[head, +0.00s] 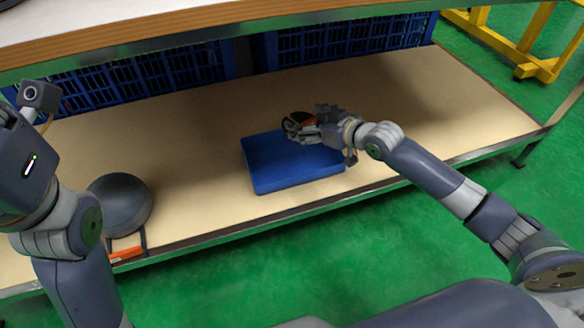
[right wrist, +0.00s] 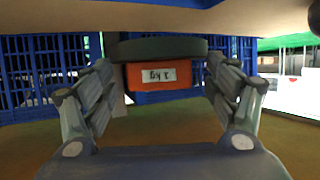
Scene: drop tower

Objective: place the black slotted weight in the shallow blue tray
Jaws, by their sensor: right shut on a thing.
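The black slotted weight (head: 291,125) has an orange face and shows at the right gripper's fingers in the head view. In the right wrist view its dark rim (right wrist: 158,48) and orange label, which seems to read "1 kg", sit between the two fingers. My right gripper (head: 308,130) is shut on it. The shallow blue tray (head: 280,177) lies on the lower shelf, and the gripper is over its back right part. I cannot tell whether the weight touches the tray. My left arm is at the left edge, with its fingers not visible.
A dark grey rounded object (head: 121,204) sits on the shelf at the left, beside an orange piece (head: 127,254) in a dark frame. Blue crates (head: 340,42) stand behind. An upper shelf board (head: 150,28) overhangs the back.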

